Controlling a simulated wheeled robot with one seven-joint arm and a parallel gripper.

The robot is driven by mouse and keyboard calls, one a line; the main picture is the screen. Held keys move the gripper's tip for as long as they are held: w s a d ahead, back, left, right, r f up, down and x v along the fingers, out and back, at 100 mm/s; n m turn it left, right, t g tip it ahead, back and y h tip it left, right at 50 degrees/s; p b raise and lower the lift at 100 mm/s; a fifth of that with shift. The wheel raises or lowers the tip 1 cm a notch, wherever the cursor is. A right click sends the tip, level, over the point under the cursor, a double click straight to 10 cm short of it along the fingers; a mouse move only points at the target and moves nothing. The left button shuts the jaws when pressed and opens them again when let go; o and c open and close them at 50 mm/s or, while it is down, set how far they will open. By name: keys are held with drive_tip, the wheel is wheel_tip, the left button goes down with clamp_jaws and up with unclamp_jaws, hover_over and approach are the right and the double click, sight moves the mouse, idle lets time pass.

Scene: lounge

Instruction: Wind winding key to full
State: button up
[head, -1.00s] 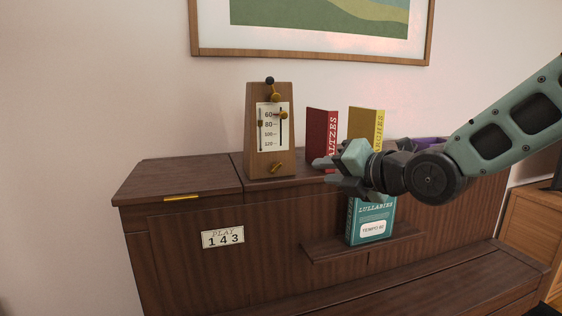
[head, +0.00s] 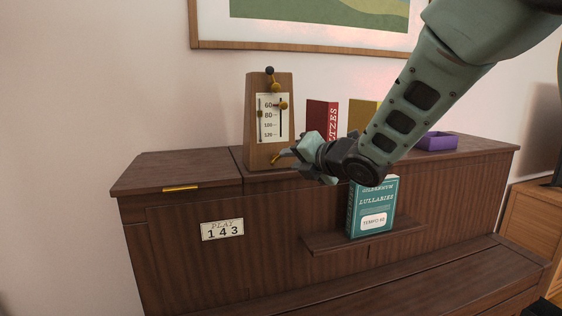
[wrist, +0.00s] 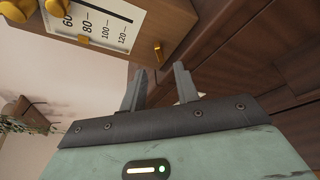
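The wooden metronome (head: 252,145) stands upright on top of the piano, with a white number scale on its front. Its small gold winding key (head: 275,158) sticks out low on the front face. My gripper (head: 284,156) is at the key from the right, partly overlapping it in the head view. In the wrist view, the key (wrist: 158,51) shows on the metronome (wrist: 184,22), just beyond and between my open fingertips (wrist: 159,82). The fingers appear empty; I see no contact with the key.
The red book (head: 322,121) and yellow book (head: 363,116) stand right of the metronome, behind my arm. A teal book (head: 372,215) rests on the piano's ledge below my arm. The piano top (head: 180,167) left of the metronome is clear.

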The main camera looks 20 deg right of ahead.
sight(278, 160)
drive_tip(key=shift+p+x, duration=0.5)
drive_tip(key=shift+x, duration=2.35)
clamp_jaws()
